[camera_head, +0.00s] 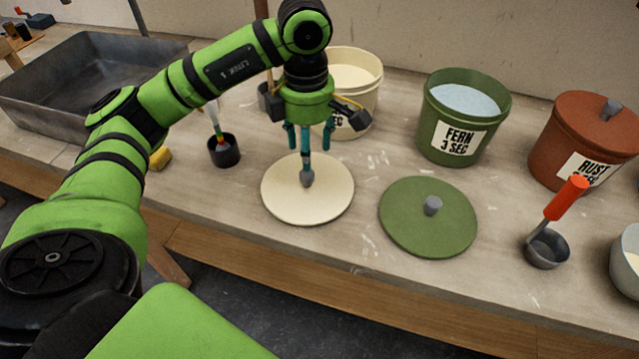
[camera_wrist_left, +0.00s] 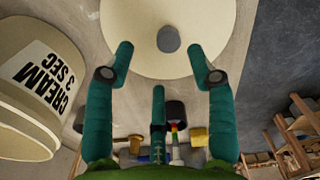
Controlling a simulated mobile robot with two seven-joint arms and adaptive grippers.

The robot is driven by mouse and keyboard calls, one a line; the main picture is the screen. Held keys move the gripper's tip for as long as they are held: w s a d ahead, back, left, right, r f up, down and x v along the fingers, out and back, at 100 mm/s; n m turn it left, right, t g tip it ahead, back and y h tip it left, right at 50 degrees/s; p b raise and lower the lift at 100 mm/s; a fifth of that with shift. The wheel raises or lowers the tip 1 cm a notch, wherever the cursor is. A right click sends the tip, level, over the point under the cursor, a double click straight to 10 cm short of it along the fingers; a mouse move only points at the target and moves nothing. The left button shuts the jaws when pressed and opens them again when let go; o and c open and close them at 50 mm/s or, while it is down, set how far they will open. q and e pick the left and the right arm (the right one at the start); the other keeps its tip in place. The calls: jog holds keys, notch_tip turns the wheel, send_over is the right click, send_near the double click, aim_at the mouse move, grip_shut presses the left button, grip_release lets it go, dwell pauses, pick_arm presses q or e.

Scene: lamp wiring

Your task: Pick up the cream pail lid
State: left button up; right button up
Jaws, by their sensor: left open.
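The cream pail lid (camera_head: 285,200), a flat cream disc with a grey knob (camera_head: 307,178), lies on the bench in front of the cream pail (camera_head: 362,92). My left gripper (camera_head: 306,153) points down above the lid, its teal fingers open over the knob. In the left wrist view the lid (camera_wrist_left: 215,28) fills the top, and the knob (camera_wrist_left: 168,39) stands between and beyond the open fingers (camera_wrist_left: 162,66), with nothing held. The cream pail (camera_wrist_left: 35,95) is at the left there. My right gripper is not in view.
The green fern pail (camera_head: 440,140) and its green lid (camera_head: 425,230) are to the right. Further right are the rust pail (camera_head: 565,140) with its lid on and a red-handled ladle (camera_head: 547,248). A dark cup (camera_head: 224,152) and grey tray (camera_head: 50,110) are left.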

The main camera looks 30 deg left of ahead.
aim_at(307, 175)
pick_arm(q)
jog(key=shift+s+f+p, duration=0.2)
jog(key=shift+f+p, duration=0.1)
jog(key=shift+f, duration=0.25)
jog(key=shift+s+f+p, duration=0.2)
jog(key=shift+f+p, duration=0.05)
jog(key=shift+f, duration=0.3)
jog(key=shift+s+f+p, duration=0.2)
jog(key=shift+f+p, duration=0.35)
jog(key=shift+f, duration=0.6)
notch_tip(307, 175, down, 3)
jog(key=shift+w+r, duration=0.1)
jog(key=shift+r, duration=0.1)
jog(key=shift+d, duration=0.1)
grip_shut()
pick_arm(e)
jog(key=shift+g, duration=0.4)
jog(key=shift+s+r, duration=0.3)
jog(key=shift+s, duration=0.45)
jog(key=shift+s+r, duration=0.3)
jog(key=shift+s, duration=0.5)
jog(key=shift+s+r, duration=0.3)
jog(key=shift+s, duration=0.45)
